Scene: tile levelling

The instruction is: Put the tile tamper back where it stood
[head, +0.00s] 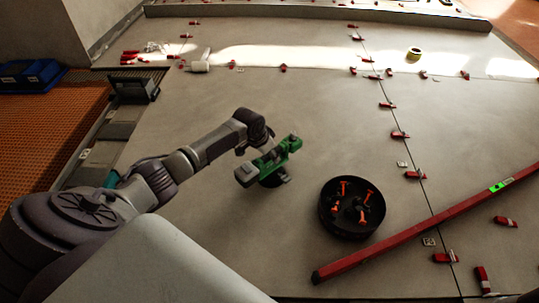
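The green tile tamper (286,147), with a dark round part beneath it and a pale end block, is near the middle of the head view. My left gripper (264,153) reaches it from the upper left and appears shut on its body. The fingertips are small and partly hidden against the tool. I cannot tell whether the tamper's underside touches the floor. My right gripper is not in view.
A black round tub (335,222) with orange-handled pieces stands right of the tamper. Red clips (400,135) line the tile joints. A white-headed mallet (199,66) and yellow tape roll (413,53) lie farther back. Open floor surrounds the tamper.

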